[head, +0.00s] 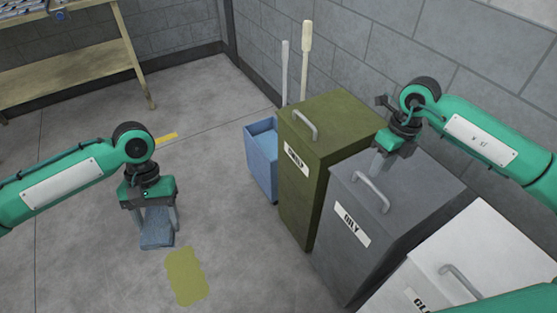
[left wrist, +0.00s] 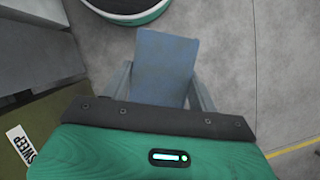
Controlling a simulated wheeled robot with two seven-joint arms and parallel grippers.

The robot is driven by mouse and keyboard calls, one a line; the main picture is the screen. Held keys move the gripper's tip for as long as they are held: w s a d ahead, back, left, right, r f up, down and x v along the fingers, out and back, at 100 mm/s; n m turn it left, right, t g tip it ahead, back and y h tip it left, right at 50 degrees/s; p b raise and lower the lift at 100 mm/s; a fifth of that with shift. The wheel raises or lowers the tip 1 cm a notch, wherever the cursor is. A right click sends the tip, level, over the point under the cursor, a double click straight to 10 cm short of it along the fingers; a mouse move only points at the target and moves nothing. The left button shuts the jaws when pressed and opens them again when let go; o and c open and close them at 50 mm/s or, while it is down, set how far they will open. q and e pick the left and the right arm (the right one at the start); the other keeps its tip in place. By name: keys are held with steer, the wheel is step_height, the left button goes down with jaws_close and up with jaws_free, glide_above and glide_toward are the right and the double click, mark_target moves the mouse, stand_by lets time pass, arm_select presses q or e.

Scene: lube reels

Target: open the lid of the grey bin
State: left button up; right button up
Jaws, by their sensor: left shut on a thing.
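The grey bin (head: 355,225) with an "OILY" label stands right of the middle in the head view, its lid down. A bar handle (head: 371,191) stands on the lid. My right gripper (head: 385,160) points down over the back left part of the lid, just beyond the handle and apparently apart from it. Its fingers overlap in the picture, so its opening is unclear. My left gripper (head: 157,217) is shut on a blue cloth (head: 156,238), held over the floor left of the bins. The cloth also shows between the fingers in the left wrist view (left wrist: 165,65).
An olive bin (head: 300,200) stands left of the grey bin, a white bin (head: 475,250) to its right. A blue open container (head: 262,165) and two upright handles (head: 305,60) stand behind. A yellow floor patch (head: 186,276) lies near my left gripper. A workbench (head: 70,75) stands back left.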

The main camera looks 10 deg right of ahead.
steer(key=f, duration=0.3)
steer(key=a+f, duration=0.1)
steer(key=shift+s+f, duration=0.15)
steer(key=shift+f, duration=0.25)
jaws_close()
